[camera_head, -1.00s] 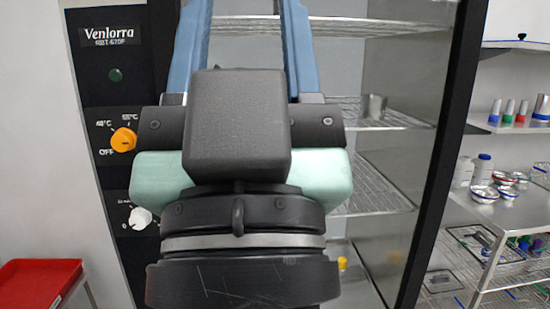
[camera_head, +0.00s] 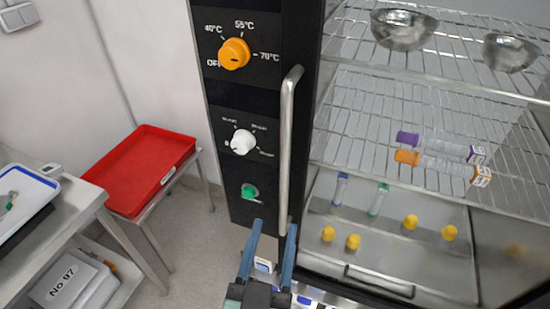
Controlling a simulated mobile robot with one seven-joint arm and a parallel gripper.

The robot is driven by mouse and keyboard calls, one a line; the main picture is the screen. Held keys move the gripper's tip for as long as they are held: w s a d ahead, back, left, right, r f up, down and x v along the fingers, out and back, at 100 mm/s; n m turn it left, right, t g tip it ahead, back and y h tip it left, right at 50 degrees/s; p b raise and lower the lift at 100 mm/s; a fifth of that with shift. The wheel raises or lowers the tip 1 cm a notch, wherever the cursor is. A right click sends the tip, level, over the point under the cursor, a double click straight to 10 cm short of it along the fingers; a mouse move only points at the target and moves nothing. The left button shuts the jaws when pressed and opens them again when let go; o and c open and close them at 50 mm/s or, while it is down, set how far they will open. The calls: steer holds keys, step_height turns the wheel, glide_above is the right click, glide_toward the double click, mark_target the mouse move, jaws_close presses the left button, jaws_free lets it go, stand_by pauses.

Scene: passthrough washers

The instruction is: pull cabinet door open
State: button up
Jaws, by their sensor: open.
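The cabinet (camera_head: 245,110) is a tall black-fronted unit with a control panel and wire shelves. Its long upright metal handle (camera_head: 288,150) stands at the right edge of the panel. The glass door area (camera_head: 400,120) is to the right of the handle, with the inside visible; I cannot tell whether the door stands ajar. My gripper (camera_head: 275,224) is at the bottom centre, with two blue fingers spread apart and pointing up in the picture. The fingertips are near the handle's lower end, the right one overlapping it in the picture. I cannot tell whether they touch. Nothing is held.
The panel carries an orange knob (camera_head: 234,54), a white knob (camera_head: 243,142) and a green button (camera_head: 249,191). Vials (camera_head: 440,147) and metal bowls (camera_head: 404,28) sit inside. A red tray (camera_head: 140,168) on a stand and a bench (camera_head: 80,207) are at the left. Floor shows between.

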mark_target(284, 182)
steer(key=w+p, duration=0.1)
steer(key=w, duration=0.3)
steer(key=w+d+p, duration=0.1)
steer(key=w+p, duration=0.1)
steer(key=w, duration=0.2)
steer(key=w+p, duration=0.2)
steer(key=w, duration=0.2)
steer(key=shift+w+d, duration=0.15)
steer(key=shift+w, duration=0.1)
steer(key=shift+c, duration=0.2)
jaws_close()
stand_by(1.0)
